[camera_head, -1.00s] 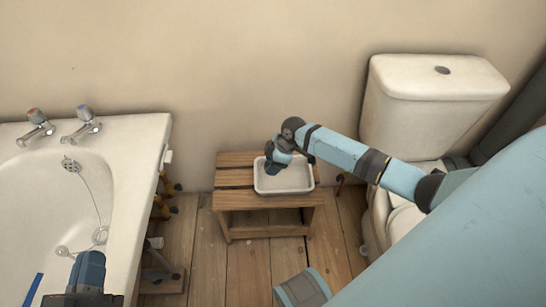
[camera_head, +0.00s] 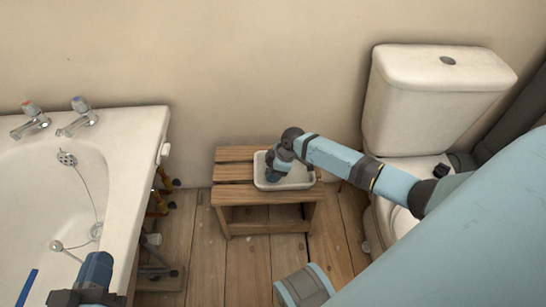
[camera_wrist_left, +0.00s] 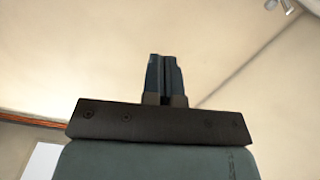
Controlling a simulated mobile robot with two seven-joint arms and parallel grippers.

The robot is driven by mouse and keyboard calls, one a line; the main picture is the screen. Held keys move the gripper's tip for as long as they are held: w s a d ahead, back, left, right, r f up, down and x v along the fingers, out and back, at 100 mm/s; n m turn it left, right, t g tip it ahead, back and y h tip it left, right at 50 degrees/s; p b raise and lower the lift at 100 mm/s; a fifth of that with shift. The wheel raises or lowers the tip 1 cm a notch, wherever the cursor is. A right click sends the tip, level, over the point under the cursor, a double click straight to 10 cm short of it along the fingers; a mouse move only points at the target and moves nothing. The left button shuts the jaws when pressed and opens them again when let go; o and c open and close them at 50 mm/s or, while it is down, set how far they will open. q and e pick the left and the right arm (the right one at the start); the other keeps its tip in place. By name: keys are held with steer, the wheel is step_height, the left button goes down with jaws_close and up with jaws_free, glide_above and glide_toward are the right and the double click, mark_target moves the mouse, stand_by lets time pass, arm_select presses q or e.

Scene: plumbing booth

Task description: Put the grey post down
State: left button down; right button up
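I cannot make out the grey post for certain in either view. My right gripper (camera_head: 277,173) points down into a white tray (camera_head: 270,187) on a low wooden stool (camera_head: 232,171). Its fingertips are small and partly hidden by the wrist, so I cannot tell whether it holds anything. My left gripper (camera_head: 88,283) is at the lower left, by the bathtub. In the left wrist view its fingers (camera_wrist_left: 165,75) are together, with nothing seen between them.
The bathtub (camera_head: 140,150) with two taps is at the left. Pipes (camera_head: 160,200) show beside the tub. Bare floorboards (camera_head: 245,262) lie in front of the stool.

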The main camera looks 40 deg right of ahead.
steer(key=o, duration=0.3)
arm_select(q)
step_height(320, 180, up, 7)
steer(key=t+p, duration=0.2)
steer(key=p, duration=0.2)
steer(key=shift+s+a+n+t+p, duration=0.15)
steer(key=shift+a+n+t+p, duration=0.15)
steer(key=shift+p, duration=0.1)
arm_select(e)
steer(key=v, duration=1.2)
steer(key=shift+r, duration=0.15)
steer(key=shift+d, duration=0.1)
